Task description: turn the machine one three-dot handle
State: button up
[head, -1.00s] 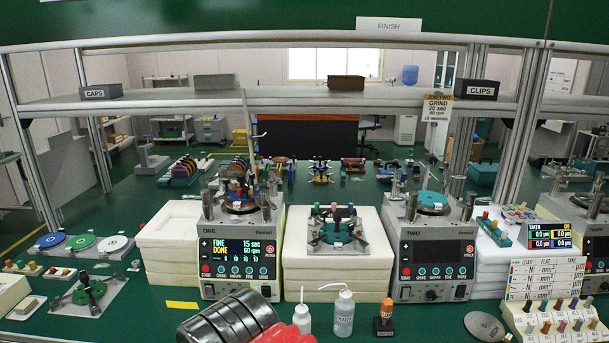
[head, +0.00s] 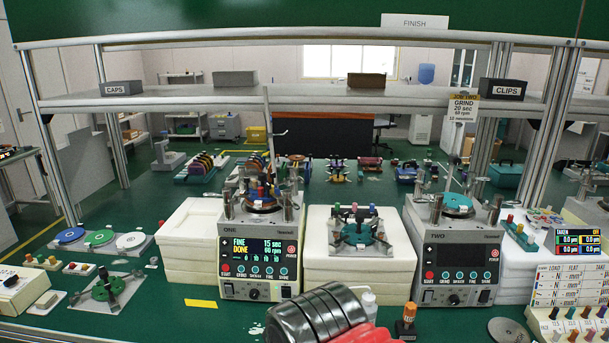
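Machine ONE (head: 231,262) stands left of centre on the green bench. Its screen (head: 258,249) reads FINE, 15 sec, DONE, 60 rpm. A row of small round buttons and a black knob (head: 254,293) sit below the screen. On its top is a round plate with a metal fixture and several small upright coloured handles (head: 264,192), among them reddish and blue ones. Their dots are too small to make out, so I cannot tell which has three. My gripper is not in view; only a black ribbed and red part of my arm shows at the bottom centre.
Machine TWO (head: 452,292) stands to the right, its screen dark. Between the machines, a white block stack (head: 335,265) bears another fixture (head: 356,232). An orange-topped stamp (head: 406,320) stands in front. A metal shelf (head: 300,98) spans above. My arm partly hides a bottle (head: 369,300).

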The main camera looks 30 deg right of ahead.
aim_at(293, 173)
jog(key=u, duration=0.05)
jog(key=i, duration=1)
jog(key=z, duration=0.05)
